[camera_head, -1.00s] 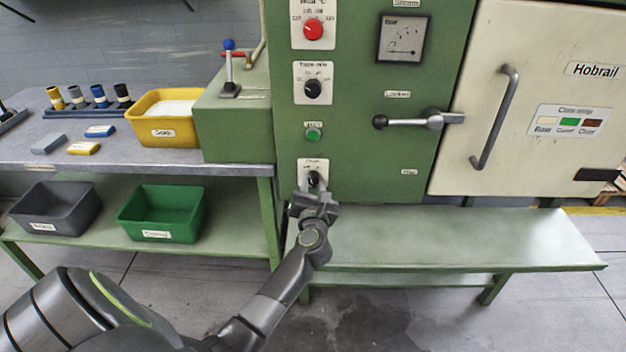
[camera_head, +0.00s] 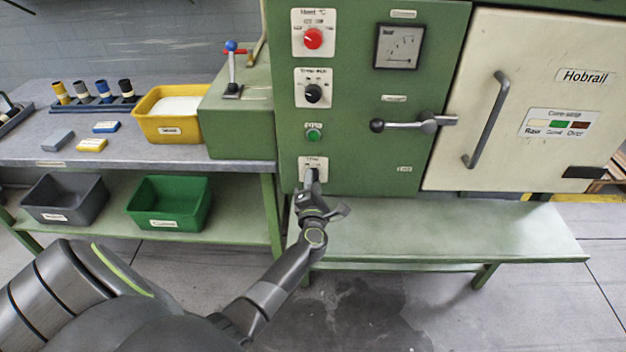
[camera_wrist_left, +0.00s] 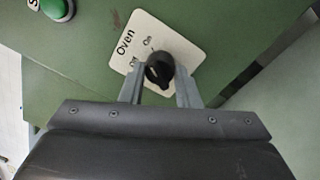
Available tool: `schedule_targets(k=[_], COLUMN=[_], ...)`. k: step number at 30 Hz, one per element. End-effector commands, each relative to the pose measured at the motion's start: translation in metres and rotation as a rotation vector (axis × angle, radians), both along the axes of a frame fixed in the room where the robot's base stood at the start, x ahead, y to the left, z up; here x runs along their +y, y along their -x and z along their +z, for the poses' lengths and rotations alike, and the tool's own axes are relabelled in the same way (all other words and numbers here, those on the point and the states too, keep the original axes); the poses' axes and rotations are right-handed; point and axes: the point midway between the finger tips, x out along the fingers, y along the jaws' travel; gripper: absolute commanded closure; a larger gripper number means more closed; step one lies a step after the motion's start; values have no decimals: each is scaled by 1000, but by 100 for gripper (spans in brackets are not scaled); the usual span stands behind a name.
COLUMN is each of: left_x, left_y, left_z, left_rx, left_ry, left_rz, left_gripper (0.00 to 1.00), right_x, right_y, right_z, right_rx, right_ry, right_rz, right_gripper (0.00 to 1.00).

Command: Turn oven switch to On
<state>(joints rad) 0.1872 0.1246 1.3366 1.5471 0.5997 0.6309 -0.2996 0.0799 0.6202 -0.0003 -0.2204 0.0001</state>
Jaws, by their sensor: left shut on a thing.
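The oven switch is a black knob (camera_wrist_left: 159,70) on a white plate labelled Oven, with Off and On marks, in the left wrist view. Its white plate (camera_head: 314,163) shows low on the green machine panel in the head view. My left gripper (camera_wrist_left: 160,88) has its two fingers on either side of the knob and is shut on it. In the head view my left gripper (camera_head: 311,184) reaches up to the plate and hides the knob. The wrist looks rolled relative to the panel. My right gripper is not in view.
Above the switch are a green button (camera_head: 314,134), a black knob (camera_head: 313,93) and a red knob (camera_head: 313,38). A lever handle (camera_head: 414,123) sticks out to the right. A green bench (camera_head: 440,235) stands below. Bins and a table are at left.

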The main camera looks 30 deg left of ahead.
Motion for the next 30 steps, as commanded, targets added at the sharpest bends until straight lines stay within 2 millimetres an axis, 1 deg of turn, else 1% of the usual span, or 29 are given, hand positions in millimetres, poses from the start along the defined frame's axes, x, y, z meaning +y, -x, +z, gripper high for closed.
schedule_targets(k=[4,17,18,22,23,30], left_x=[0,0,0,0,0,0], left_y=[0,0,0,0,0,0], left_z=[1,0,0,0,0,0], left_rx=[14,19,19,19,18,18], left_ry=[-23,-31,-31,-31,-30,-30], left_rz=[-1,0,0,0,0,0], left_gripper=[94,94,68,51,49,49], right_x=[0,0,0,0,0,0], right_y=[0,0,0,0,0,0], right_z=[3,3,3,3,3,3], right_rx=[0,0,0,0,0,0], right_ry=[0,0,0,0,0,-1], right_rz=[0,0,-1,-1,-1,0], right_gripper=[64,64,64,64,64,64])
